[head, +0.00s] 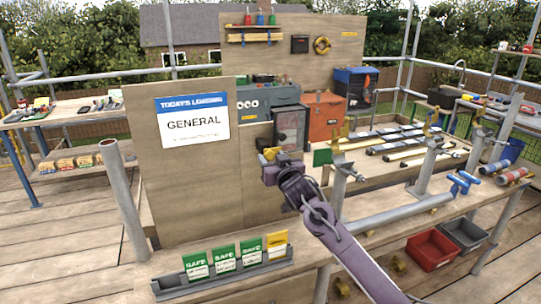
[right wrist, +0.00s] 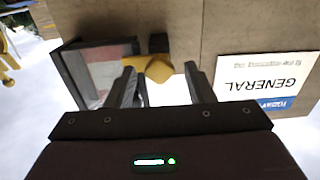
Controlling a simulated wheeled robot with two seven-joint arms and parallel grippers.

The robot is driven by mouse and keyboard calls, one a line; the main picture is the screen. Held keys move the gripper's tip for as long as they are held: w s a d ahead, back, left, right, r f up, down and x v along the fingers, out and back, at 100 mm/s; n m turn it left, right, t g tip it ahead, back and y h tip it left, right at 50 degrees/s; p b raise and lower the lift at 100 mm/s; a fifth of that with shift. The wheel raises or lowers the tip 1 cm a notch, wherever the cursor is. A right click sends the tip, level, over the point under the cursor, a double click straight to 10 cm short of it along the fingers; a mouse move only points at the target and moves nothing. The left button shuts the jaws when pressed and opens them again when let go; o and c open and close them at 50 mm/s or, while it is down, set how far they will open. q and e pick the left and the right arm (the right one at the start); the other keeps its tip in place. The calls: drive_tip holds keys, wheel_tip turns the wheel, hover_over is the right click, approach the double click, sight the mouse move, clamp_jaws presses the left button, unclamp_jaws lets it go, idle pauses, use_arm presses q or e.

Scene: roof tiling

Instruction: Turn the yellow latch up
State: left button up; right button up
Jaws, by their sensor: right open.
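The yellow latch (head: 269,153) sits at the left edge of a dark-framed box with a clear-looking front (head: 290,122), beside the wooden board. In the right wrist view the latch (right wrist: 155,68) lies between the fingertips, crosswise, with a dark block just beyond it. My right gripper (head: 268,163) is at the latch, its fingers open on either side (right wrist: 160,82). I cannot tell whether either finger touches it. The gripper hides part of the latch in the head view. My left gripper is not in view.
A wooden board with a "GENERAL" sign (head: 194,122) stands left of the box. A grey rack (head: 225,277) of green and yellow tags lies below. An orange cabinet (head: 323,117) stands right of the box. Scaffold tubes and clamps (head: 340,165) stand close on the right.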

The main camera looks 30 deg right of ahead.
drive_tip(key=shift+w+d, duration=0.15)
drive_tip(key=shift+w, duration=0.35)
drive_tip(key=c, duration=1)
